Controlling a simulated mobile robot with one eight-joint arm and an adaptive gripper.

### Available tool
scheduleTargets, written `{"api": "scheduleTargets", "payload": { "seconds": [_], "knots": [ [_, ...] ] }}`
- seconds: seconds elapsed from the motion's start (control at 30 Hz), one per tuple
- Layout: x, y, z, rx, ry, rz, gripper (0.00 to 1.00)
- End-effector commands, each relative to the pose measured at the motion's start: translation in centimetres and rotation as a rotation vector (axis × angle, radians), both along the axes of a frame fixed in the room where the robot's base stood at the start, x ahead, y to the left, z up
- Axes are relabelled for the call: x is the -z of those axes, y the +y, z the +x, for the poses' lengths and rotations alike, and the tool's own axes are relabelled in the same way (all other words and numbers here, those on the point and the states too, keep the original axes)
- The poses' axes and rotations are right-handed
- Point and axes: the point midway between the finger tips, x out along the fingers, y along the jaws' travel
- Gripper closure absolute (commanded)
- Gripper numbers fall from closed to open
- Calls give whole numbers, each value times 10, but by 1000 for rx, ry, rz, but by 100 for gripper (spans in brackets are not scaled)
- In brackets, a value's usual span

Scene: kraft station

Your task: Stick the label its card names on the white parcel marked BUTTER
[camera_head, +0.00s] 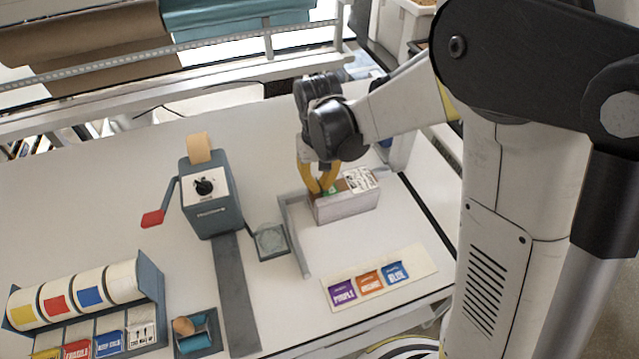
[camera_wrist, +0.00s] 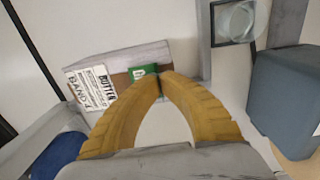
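The white parcel (camera_head: 345,205) sits inside a grey corner fence (camera_head: 290,225) on the table. A green label (camera_wrist: 143,71) lies at the parcel's top beside the card. My gripper (camera_head: 320,188) is over the parcel's left part. In the wrist view its yellow fingertips (camera_wrist: 162,76) meet at the green label's right edge. I cannot tell whether they pinch the label or only touch it.
A strip with purple, orange and blue cards (camera_head: 430,264) lies in front of the parcel. A grey dispenser (camera_head: 213,215) with a red lever and a small dish (camera_head: 271,240) stand left. A label-roll rack (camera_head: 152,290) and a small tray (camera_head: 196,348) are front left.

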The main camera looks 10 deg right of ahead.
Motion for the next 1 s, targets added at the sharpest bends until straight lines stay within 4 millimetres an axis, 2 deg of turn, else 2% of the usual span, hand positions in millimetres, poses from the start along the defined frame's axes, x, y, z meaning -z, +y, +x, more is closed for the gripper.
{"api": "scheduleTargets", "payload": {
  "seconds": [1.0],
  "knots": [
    [9, 0, 0, 0, 0, 0, 100]
  ]
}}
